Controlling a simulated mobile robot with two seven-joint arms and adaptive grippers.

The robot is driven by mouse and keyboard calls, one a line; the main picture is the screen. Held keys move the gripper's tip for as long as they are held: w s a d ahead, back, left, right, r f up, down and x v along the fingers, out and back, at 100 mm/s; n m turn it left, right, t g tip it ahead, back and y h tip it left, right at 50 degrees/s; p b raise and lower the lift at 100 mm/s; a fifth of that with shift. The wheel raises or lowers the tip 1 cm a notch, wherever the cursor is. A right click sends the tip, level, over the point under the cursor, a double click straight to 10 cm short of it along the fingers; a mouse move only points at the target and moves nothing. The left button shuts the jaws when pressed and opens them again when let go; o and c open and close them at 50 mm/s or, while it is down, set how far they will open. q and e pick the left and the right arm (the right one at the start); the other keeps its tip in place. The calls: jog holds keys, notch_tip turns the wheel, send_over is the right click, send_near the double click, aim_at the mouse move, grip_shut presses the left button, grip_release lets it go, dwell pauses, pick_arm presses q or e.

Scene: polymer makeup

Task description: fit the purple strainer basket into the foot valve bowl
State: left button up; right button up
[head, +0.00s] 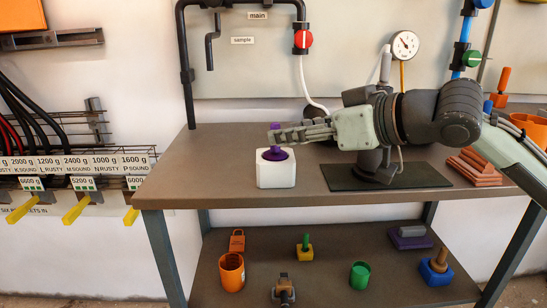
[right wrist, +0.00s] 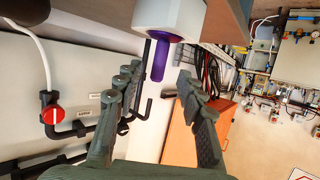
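The purple strainer basket (head: 275,153) sits upright on a white block (head: 276,174) at the front left of the bench; its flange is at the block's top and its stem points up. I cannot tell whether this block is the foot valve bowl or how deep the basket sits. My right gripper (head: 275,135) reaches in level from the right at the stem. In the right wrist view the purple stem (right wrist: 158,65) is between the spread fingers (right wrist: 155,82), with gaps on both sides. The white block (right wrist: 168,16) shows there too. My left gripper is out of view.
A dark mat (head: 420,177) carries a dark stand, partly hidden behind my right arm. Terracotta plates (head: 475,168) are stacked on the right. The lower shelf holds an orange cup (head: 232,273), a green cup (head: 359,275) and other parts. The bench's left end is clear.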

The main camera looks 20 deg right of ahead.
aim_at(275, 153)
jog(key=x, duration=0.5)
jog(key=shift+s+d+f, duration=0.1)
jog(key=shift+d+f, duration=0.05)
jog(key=shift+f, duration=0.15)
grip_shut()
